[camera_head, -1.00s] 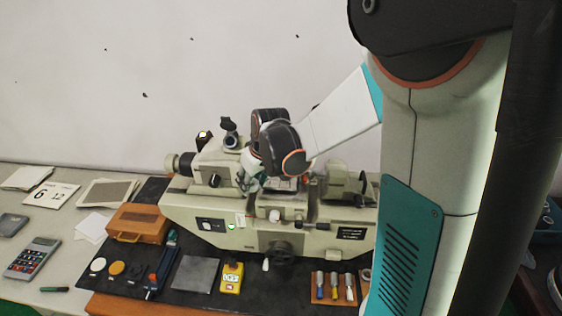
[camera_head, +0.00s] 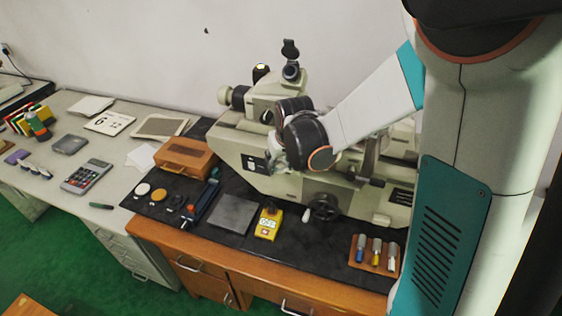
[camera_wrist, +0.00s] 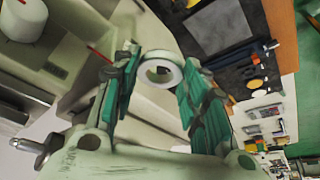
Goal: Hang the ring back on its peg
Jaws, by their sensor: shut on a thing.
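A pale metal ring (camera_wrist: 163,85) sits between the teal-padded fingers of my gripper (camera_wrist: 160,62) in the wrist view. The fingers are shut on its sides, near their tips, and its open hole faces the camera. In the head view my gripper (camera_head: 276,156) is mostly hidden behind my dark wrist joint, in front of the pale measuring machine (camera_head: 232,140). The ring cannot be made out there. I cannot pick out its peg in either view.
A black mat (camera_head: 235,245) covers the bench before the machine. On it are a grey plate (camera_head: 232,213), a yellow device (camera_head: 268,222), an orange-brown case (camera_head: 185,156) and a wooden holder with small tools (camera_head: 375,255). A calculator (camera_head: 87,175) lies farther left.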

